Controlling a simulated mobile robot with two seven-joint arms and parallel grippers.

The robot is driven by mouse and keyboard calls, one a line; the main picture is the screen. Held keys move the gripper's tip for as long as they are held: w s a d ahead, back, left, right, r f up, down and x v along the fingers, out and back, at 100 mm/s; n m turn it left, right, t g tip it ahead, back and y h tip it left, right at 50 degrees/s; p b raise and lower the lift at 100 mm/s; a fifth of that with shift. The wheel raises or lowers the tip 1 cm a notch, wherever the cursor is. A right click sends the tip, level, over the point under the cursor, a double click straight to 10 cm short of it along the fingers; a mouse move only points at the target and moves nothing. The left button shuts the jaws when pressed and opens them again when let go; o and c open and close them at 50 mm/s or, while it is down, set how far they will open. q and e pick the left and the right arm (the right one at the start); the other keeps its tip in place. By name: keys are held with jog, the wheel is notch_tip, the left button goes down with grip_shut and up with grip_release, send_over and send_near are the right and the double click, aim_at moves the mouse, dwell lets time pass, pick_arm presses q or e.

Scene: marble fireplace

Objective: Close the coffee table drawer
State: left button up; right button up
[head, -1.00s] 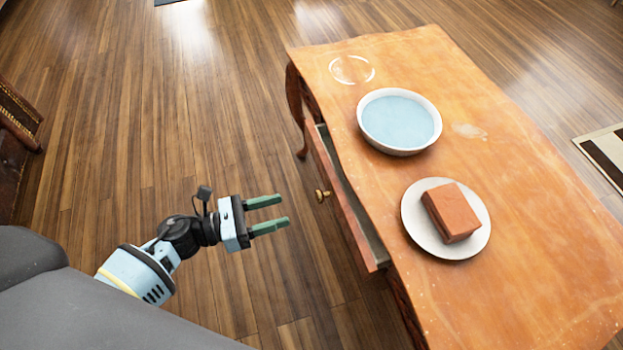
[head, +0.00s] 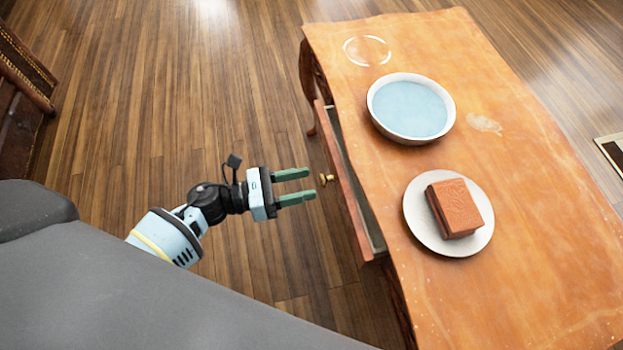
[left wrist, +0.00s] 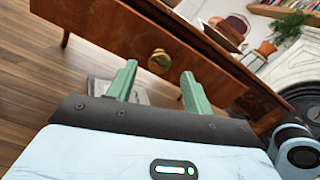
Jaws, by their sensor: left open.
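The wooden coffee table (head: 540,215) has its drawer (head: 347,190) partly pulled out on the left side. A brass knob (head: 326,180) sits at the middle of the drawer front. The knob also shows in the left wrist view (left wrist: 160,61), just beyond and between the fingertips. My left gripper (head: 304,185) is open and empty, with its green fingers pointing at the drawer front. The fingertips are close to the knob; I cannot tell whether they touch it. In the left wrist view the drawer front (left wrist: 110,35) lies ahead of the fingers. My right gripper is not in view.
On the tabletop stand a white bowl (head: 374,112) of bluish liquid and a white plate (head: 420,225) with a reddish-brown block (head: 457,208) on it. A pale ring mark (head: 367,50) is near the far end. Wooden floor (head: 200,110) left of the table is clear.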

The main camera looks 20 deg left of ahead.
pick_arm(q)
jog(key=shift+x, duration=1.35)
jog(key=shift+c, duration=0.2)
